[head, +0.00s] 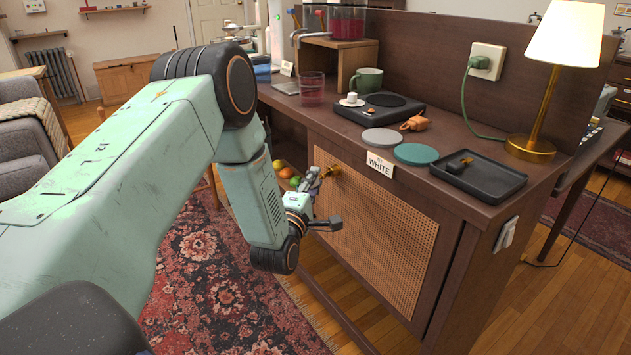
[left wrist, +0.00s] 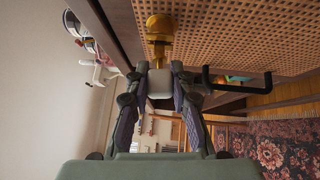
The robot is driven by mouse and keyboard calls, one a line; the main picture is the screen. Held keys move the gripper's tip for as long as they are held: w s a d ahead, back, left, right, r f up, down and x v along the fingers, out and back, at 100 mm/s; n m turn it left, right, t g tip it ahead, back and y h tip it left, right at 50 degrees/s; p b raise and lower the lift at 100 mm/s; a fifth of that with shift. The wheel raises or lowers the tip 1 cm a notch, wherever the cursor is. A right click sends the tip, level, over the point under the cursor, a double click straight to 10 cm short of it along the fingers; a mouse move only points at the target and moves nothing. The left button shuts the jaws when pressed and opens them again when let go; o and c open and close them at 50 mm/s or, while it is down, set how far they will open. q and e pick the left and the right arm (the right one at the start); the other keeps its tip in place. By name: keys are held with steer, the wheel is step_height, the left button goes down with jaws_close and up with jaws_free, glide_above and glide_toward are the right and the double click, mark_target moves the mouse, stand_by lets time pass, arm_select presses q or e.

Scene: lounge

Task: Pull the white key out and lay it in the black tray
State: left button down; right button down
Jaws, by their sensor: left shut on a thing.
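The white key (left wrist: 160,86) is between the two fingers of my left gripper (left wrist: 159,72), which is shut on it. A brass lock piece (left wrist: 159,28) on the woven cabinet door is right beyond the key, in line with it. The key looks to be still at the lock, but how deep it sits is hidden. In the head view my left gripper (head: 318,180) is at the brass lock (head: 335,170), and the key is too small to tell. The black tray (head: 497,184) lies on the cabinet top, to the right. My right gripper is not in view.
A small dark and brass object (head: 460,163) lies in the tray. A sign reading WHITE (head: 380,165) hangs at the top edge. Grey and teal discs (head: 416,154), a brass lamp (head: 530,148) and a green mug (head: 367,80) stand on top. A black handle-like bar (left wrist: 240,88) is beside my gripper.

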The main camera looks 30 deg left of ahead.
arm_select(q)
steer(key=shift+s, duration=0.15)
steer(key=shift+s+a, duration=0.15)
steer(key=shift+s, duration=0.1)
steer(key=shift+s+a+p, duration=0.1)
steer(key=shift+s+p, duration=0.25)
steer(key=shift+s+a+p, duration=0.25)
steer(key=shift+s+p, duration=0.05)
steer(key=shift+s, duration=0.3)
steer(key=shift+s+a+p, duration=0.25)
steer(key=shift+s+p, duration=0.1)
steer(key=shift+s, duration=0.3)
steer(key=shift+s+a+p, duration=0.25)
steer(key=shift+s+p, duration=0.05)
steer(key=shift+s, duration=0.3)
